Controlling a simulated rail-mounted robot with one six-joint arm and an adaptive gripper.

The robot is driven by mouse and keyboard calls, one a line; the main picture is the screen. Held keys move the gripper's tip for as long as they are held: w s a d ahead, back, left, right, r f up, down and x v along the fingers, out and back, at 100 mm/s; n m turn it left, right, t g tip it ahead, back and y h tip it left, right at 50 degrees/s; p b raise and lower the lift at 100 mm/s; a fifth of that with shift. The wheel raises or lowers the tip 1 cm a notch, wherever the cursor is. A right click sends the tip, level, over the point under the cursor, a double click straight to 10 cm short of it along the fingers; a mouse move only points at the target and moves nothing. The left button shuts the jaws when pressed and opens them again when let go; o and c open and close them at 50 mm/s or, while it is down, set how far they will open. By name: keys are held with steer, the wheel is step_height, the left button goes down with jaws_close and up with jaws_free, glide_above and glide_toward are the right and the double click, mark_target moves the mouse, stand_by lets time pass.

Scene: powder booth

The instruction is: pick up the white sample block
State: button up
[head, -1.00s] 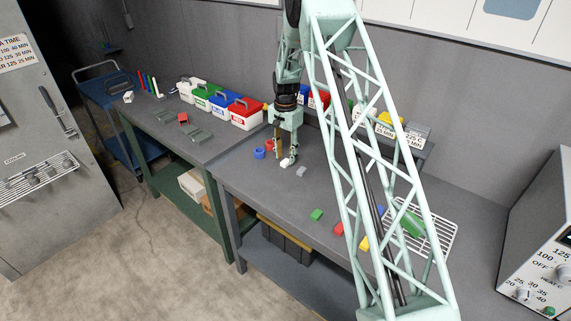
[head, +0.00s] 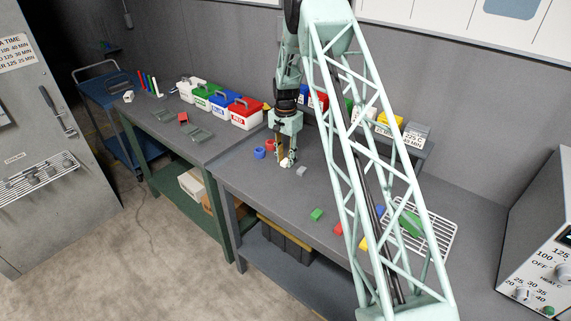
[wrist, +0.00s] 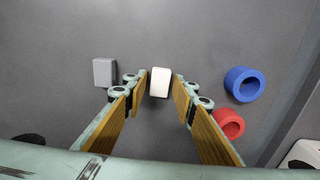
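The white sample block (wrist: 160,82) lies on the grey bench top between my fingertips in the wrist view, with a narrow gap showing on each side. It also shows in the head view (head: 286,163), partly hidden by the fingers. My gripper (wrist: 160,88) has two wood-coloured pads and is open, one pad on each side of the block. In the head view my gripper (head: 287,160) points straight down, low over the bench.
A grey block (wrist: 105,72) lies left of the fingers. A blue ring (wrist: 244,83) and a red ring (wrist: 228,123) lie close on the right. In the head view, a green block (head: 316,214) and a wire rack (head: 440,238) sit farther right.

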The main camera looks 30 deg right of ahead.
mark_target(286, 161)
steer(key=c, duration=0.6)
steer(key=shift+r, duration=0.2)
steer(key=shift+r, duration=1.6)
steer(key=s+a, duration=0.1)
steer(key=s, duration=0.4)
steer(key=s+a+r+b, duration=0.1)
steer(key=s+a, duration=0.1)
steer(key=s, duration=0.3)
steer(key=s+a, duration=0.1)
steer(key=s, duration=0.4)
steer(key=shift+s+a+r+b, duration=0.15)
steer(key=shift+s+r+b, duration=0.1)
steer(key=shift+b, duration=0.1)
